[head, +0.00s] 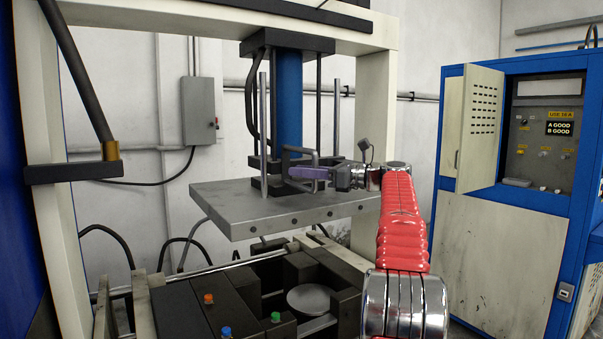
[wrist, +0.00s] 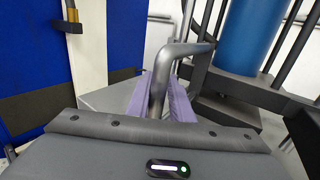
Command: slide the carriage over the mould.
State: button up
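The carriage (head: 235,205) is a thick grey plate with a blue cylinder (head: 289,95) and dark fittings above it, held in the cream press frame. A bent grey bar handle (head: 316,157) stands at it; the handle shows large in the wrist view (wrist: 190,49). My gripper (head: 300,173) has purple fingers. In the wrist view the fingers (wrist: 160,100) lie close on both sides of the handle's upright part, closed on it. Below and in front of the plate, dark blocks surround a pale round disc (head: 312,298), which looks like the mould. My red arm hides part of this area.
Orange, blue and green buttons (head: 226,331) sit on a dark panel at the lower left. A blue cabinet (head: 505,120) with an open cream door (head: 480,128) stands at the right. A frame post (head: 60,200) rises at the left.

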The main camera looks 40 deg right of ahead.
jog(key=o, duration=0.4)
jog(key=shift+s+d, duration=0.1)
jog(key=v, duration=1.3)
jog(key=shift+s+d+f, duration=0.1)
jog(key=shift+s+d, duration=0.1)
jog(key=shift+s, duration=0.2)
